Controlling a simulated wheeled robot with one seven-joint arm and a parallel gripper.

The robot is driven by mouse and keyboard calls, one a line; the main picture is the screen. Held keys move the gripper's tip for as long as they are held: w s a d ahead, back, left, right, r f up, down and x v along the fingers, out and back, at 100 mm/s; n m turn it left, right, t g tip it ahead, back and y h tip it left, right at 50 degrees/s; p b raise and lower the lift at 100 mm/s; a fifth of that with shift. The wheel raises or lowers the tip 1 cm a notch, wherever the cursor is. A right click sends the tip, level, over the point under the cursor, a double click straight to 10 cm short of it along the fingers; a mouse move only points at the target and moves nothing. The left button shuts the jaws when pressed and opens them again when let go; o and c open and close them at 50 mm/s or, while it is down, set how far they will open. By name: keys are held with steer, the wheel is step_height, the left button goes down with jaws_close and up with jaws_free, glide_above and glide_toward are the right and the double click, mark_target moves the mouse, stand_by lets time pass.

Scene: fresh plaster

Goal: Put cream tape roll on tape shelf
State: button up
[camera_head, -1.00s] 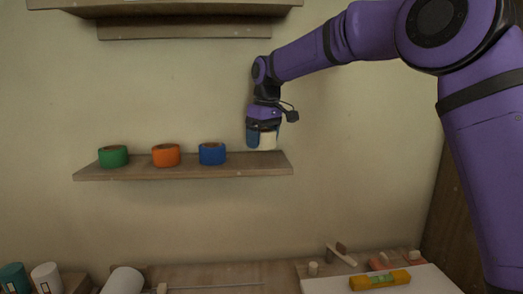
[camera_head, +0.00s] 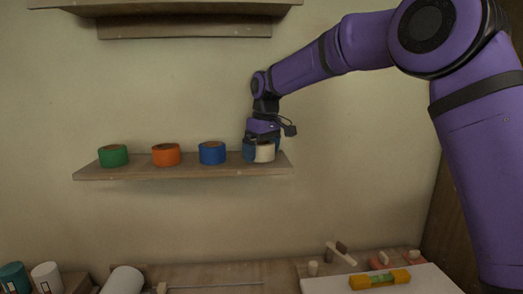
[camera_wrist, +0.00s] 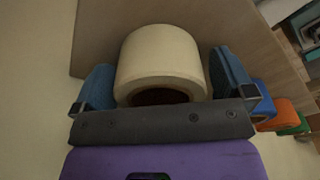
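The cream tape roll (camera_head: 265,152) is upright at the right end of the tape shelf (camera_head: 180,172). Its base is at the shelf's top surface; I cannot tell whether it rests there or hangs just above. My gripper (camera_head: 260,147) comes from above, with its blue fingers on either side of the roll. In the wrist view the roll (camera_wrist: 160,55) fills the space between the fingers of my gripper (camera_wrist: 165,80), which look shut on its sides. The shelf board (camera_wrist: 92,40) shows behind the roll.
Blue (camera_head: 212,153), orange (camera_head: 165,155) and green (camera_head: 113,156) tape rolls stand in a row to the left on the same shelf. Another shelf (camera_head: 180,8) is above. Below are a yellow level (camera_head: 380,279) and white cylinders (camera_head: 47,278).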

step_height(320, 180, up, 8)
steer(key=shift+s+d+f, duration=0.15)
steer(key=shift+s+d, duration=0.15)
steer(key=shift+s+d, duration=0.1)
steer(key=s+d+r+m+t, duration=0.1)
steer(key=s+d+r+m, duration=0.1)
steer(key=s+d, duration=0.7)
steer(key=s+d+r+m+t, duration=0.1)
steer(key=s+d+m, duration=0.35)
steer(key=s, duration=0.85)
steer(key=s+d+f, duration=0.3)
steer(key=s, duration=0.3)
steer(key=s+d+f+m+t, duration=0.1)
steer(key=s+d+f, duration=0.2)
steer(key=s, duration=0.3)
steer(key=s+d+f+m+t+h, duration=0.1)
steer(key=s+d+f, duration=0.2)
steer(key=s, duration=0.4)
steer(key=shift+f, duration=0.45)
